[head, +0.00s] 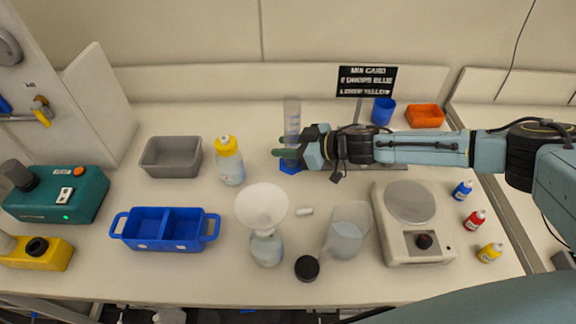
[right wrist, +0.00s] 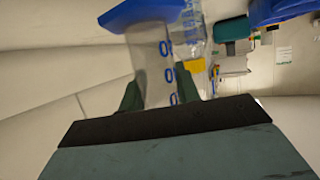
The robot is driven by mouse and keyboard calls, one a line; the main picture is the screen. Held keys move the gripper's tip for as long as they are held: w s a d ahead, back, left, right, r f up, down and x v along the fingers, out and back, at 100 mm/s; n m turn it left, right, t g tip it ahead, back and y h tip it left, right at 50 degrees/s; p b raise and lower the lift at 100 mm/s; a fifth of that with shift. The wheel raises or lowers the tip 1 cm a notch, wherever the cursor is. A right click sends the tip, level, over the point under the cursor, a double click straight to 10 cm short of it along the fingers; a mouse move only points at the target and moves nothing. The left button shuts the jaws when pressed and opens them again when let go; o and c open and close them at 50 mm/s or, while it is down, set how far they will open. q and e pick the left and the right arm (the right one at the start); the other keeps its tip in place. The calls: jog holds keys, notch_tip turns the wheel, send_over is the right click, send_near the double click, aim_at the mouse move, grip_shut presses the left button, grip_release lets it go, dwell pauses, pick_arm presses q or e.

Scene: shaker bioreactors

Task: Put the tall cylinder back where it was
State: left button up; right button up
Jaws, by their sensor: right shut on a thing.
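The tall cylinder (head: 292,115) is clear, with a blue base (head: 290,168), and stands upright toward the back middle of the bench. My right gripper (head: 284,153) reaches in from the right and is shut on its lower part. In the right wrist view the cylinder (right wrist: 153,62), with blue markings, lies between the green fingers (right wrist: 168,92), its blue base (right wrist: 145,12) beyond them. I cannot tell whether the base touches the bench. My left gripper is in neither view.
A yellow-capped bottle (head: 229,165) stands left of the cylinder. In front are a funnel on a bottle (head: 262,205), a beaker (head: 346,230) and a black cap (head: 308,268). A hotplate (head: 412,225) is at right. A blue cup (head: 383,110) and orange tray (head: 425,116) stand behind my arm.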

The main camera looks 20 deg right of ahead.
aim_at(286, 161)
jog(key=shift+f+b, duration=0.45)
jog(key=shift+f, duration=2.2)
jog(key=shift+f, duration=0.2)
jog(key=o, duration=1)
jog(key=shift+o, duration=0.2)
jog(key=shift+r, duration=0.15)
jog(key=shift+s+d+r, duration=0.1)
jog(key=shift+d+r, duration=0.05)
jog(key=v, duration=1.1)
jog(key=shift+d+r+p, duration=0.15)
jog(key=shift+d+p, duration=0.05)
jog(key=shift+p, duration=0.15)
jog(key=shift+s, duration=0.15)
